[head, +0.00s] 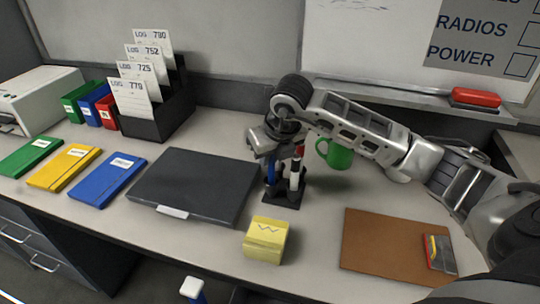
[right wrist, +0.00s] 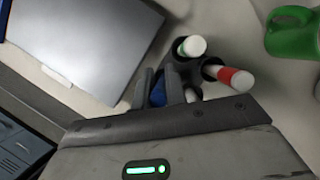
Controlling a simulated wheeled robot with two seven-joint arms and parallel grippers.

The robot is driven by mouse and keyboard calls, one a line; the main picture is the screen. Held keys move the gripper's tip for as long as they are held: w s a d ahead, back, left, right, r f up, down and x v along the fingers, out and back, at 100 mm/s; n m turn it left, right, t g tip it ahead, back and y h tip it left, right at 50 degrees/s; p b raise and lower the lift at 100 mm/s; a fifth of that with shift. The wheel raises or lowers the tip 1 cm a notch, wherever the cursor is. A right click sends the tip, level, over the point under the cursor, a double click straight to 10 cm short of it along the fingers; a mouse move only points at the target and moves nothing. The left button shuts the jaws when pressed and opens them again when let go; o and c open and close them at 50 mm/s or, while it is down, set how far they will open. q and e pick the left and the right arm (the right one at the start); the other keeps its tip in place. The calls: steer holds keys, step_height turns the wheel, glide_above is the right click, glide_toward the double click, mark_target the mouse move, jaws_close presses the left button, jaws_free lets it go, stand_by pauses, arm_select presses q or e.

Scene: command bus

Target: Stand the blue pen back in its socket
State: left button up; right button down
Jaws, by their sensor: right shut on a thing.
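My right gripper (head: 270,152) is over the black pen holder (head: 288,197), pointing down. It is shut on the blue pen (head: 270,174), which hangs about upright at the left side of the holder. In the right wrist view the blue pen (right wrist: 158,93) shows between the two fingers, close beside the holder (right wrist: 180,72). Its lower end is hidden, so I cannot tell whether it is inside a socket. A red-banded white pen (right wrist: 235,77) and a green-and-white pen (right wrist: 192,46) stand in the holder. My left gripper is not in view.
A closed dark laptop-like case (head: 190,183) lies left of the holder. A green mug (head: 335,154) stands behind it to the right, near my right arm. Yellow notes (head: 265,240) lie in front; a brown board (head: 385,243) lies at right. Log racks (head: 170,115) stand back left.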

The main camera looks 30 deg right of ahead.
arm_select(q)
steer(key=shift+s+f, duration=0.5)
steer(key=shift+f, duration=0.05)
arm_select(e)
steer(key=c, duration=1.4)
jaws_free()
steer(key=shift+o, duration=0.2)
steer(key=shift+s+r, duration=0.1)
steer(key=shift+r, duration=0.45)
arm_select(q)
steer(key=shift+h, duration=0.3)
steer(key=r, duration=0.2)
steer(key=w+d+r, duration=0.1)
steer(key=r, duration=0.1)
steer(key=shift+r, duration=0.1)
arm_select(e)
steer(key=v, duration=1.5)
steer(key=shift+f, duration=0.1)
